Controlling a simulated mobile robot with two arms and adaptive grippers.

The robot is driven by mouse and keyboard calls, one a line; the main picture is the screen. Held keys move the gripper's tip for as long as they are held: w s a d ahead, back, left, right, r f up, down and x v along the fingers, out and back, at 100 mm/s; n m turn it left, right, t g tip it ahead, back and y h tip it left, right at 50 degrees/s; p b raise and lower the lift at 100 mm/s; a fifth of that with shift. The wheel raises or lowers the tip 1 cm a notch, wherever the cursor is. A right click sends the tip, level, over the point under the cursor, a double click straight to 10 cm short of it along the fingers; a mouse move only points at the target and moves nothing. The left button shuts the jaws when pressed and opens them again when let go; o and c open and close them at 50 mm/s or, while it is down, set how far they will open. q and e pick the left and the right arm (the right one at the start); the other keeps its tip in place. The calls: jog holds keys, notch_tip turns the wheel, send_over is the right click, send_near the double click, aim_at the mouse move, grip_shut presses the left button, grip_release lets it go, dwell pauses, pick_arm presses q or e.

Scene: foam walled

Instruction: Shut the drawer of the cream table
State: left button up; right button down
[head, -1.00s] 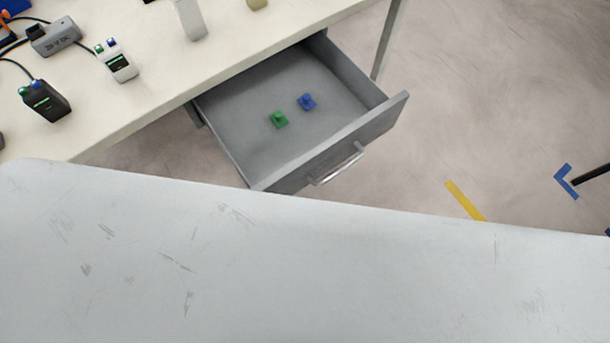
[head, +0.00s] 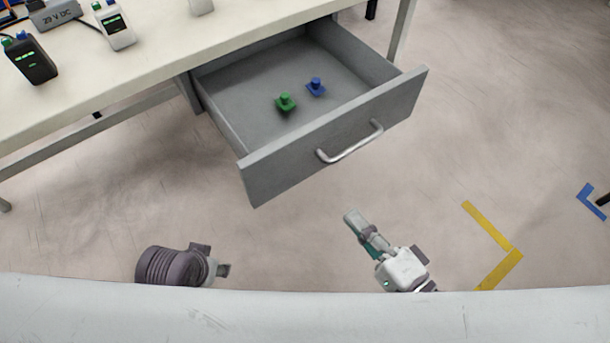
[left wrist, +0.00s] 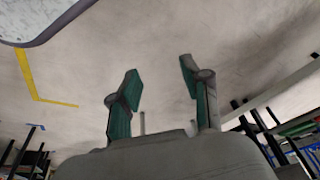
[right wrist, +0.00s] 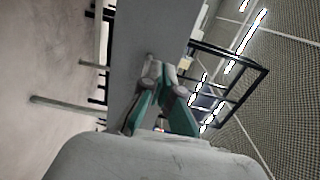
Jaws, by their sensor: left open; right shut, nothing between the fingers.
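The cream table (head: 150,50) has its grey drawer (head: 330,145) pulled well out. A silver bar handle (head: 350,143) is on the drawer front. A green piece (head: 286,102) and a blue piece (head: 316,87) lie inside. My right gripper (head: 352,218) is shut and empty, below and apart from the handle in the head view; its fingertips meet in the right wrist view (right wrist: 153,70). My left gripper (head: 226,270) is lower left of the drawer, partly hidden behind its wrist; in the left wrist view (left wrist: 160,80) its fingers are apart and empty.
On the tabletop are a black device (head: 32,62), a white device (head: 115,27) and a grey power unit (head: 55,14). Yellow tape (head: 495,232) and blue tape (head: 590,200) mark the floor. The floor around the drawer front is clear.

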aim_at(303, 156)
jog(key=p+x, duration=0.1)
jog(key=x, duration=1.1)
jog(key=shift+w+a, duration=0.1)
jog(key=shift+w, duration=0.2)
pick_arm(q)
jog(key=shift+x, duration=1.5)
pick_arm(e)
jog(key=shift+w+a, duration=0.4)
jog(key=shift+w, duration=0.1)
pick_arm(q)
jog(key=shift+s, duration=0.1)
pick_arm(e)
jog(key=shift+w, duration=0.15)
